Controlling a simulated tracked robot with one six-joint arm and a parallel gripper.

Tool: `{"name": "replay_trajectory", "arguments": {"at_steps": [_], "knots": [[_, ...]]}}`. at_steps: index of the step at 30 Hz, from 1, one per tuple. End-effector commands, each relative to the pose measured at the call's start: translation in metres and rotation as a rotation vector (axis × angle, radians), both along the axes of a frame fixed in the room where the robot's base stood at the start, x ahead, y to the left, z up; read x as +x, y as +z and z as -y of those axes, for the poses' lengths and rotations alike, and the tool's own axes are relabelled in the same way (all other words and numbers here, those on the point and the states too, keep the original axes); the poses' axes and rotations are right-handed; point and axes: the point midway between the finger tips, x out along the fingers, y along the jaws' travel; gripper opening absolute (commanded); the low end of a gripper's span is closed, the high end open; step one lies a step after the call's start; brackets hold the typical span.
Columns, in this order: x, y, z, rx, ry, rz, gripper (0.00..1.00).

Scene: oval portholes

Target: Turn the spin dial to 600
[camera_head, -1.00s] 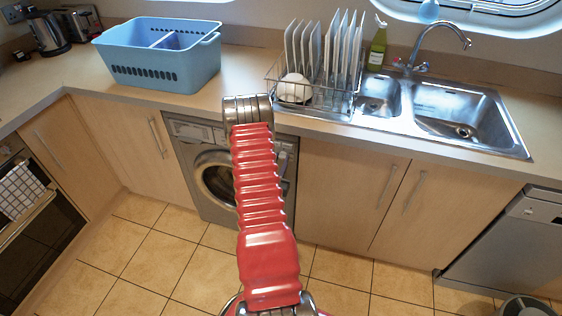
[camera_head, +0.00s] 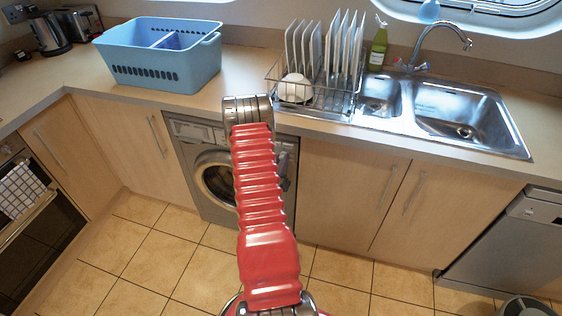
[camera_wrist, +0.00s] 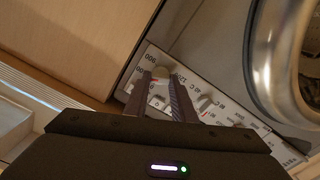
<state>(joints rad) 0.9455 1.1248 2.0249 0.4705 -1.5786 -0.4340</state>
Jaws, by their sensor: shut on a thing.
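The washing machine (camera_head: 188,132) stands under the counter in the head view, partly hidden by my red arm. In the wrist view, its pale control panel (camera_wrist: 228,113) appears tilted. A round beige dial (camera_wrist: 162,75) sits between the two dark fingertips of my gripper (camera_wrist: 161,84), which is shut on it. Small printed numbers surround this dial; some look like 800 and 1200, but the dial's pointer mark cannot be made out. A second dial (camera_wrist: 206,102) lies to the right, apart from the fingers. My gripper is hidden behind my arm in the head view.
The round door (camera_wrist: 262,60) of the machine bulges out beside the panel. The counter (camera_head: 240,65) overhangs above, carrying a blue basket (camera_head: 150,73) and a dish rack (camera_head: 345,105) with plates. The tiled floor (camera_head: 200,265) in front is clear.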

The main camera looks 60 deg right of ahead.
Motion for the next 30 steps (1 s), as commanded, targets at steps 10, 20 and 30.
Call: {"name": "replay_trajectory", "arguments": {"at_steps": [10,20,30], "knots": [[0.002,-0.001,-0.002,0.002,0.007,0.0,0.34],[0.001,0.0,-0.001,0.001,0.003,0.001,0.42],[-0.002,-0.001,-0.026,0.003,0.004,0.0,0.42]]}}
